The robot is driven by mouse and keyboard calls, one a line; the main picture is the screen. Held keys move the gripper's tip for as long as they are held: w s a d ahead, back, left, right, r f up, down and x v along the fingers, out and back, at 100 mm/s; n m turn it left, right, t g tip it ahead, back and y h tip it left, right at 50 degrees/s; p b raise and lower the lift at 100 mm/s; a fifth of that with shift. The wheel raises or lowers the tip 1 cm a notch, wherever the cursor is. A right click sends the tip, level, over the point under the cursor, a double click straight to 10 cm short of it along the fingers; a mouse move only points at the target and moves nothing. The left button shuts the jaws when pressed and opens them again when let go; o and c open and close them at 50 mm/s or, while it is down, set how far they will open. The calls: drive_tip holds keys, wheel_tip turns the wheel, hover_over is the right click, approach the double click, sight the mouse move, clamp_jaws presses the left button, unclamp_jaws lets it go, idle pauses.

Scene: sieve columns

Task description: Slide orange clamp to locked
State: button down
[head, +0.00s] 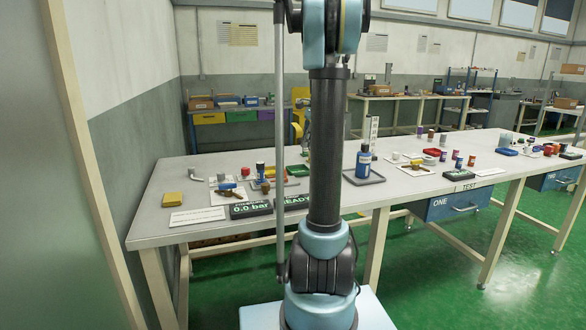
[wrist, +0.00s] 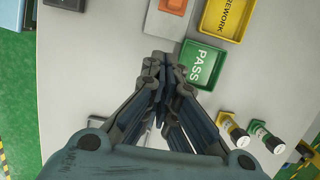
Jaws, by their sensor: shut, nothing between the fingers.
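My gripper (wrist: 161,66) is shut and empty in the wrist view, above the grey table top. An orange piece (wrist: 173,5) lies on a grey block (wrist: 166,24) at the top edge of the wrist view, beyond my fingertips and cut off by the frame. It may be the orange clamp, but too little of it shows to tell, nor whether it is locked. My fingers are apart from it in the picture. I cannot make out an orange clamp in the head view, where my gripper is out of frame.
A green PASS tray (wrist: 188,77) sits just right of my fingertips. A yellow REWORK tray (wrist: 207,30) is beyond it. A dark object (wrist: 66,4) is at the upper left. Table (wrist: 85,75) left of my fingers is bare.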

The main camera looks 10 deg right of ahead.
drive_tip(key=shift+w+d, duration=0.3)
drive_tip(key=shift+w, duration=0.15)
drive_tip(key=shift+f, duration=0.15)
drive_tip(key=x, duration=1)
drive_tip(key=shift+s+a, duration=0.1)
drive_tip(key=shift+a, duration=0.15)
drive_tip(key=shift+s+a, duration=0.15)
drive_tip(key=shift+a, duration=1.65)
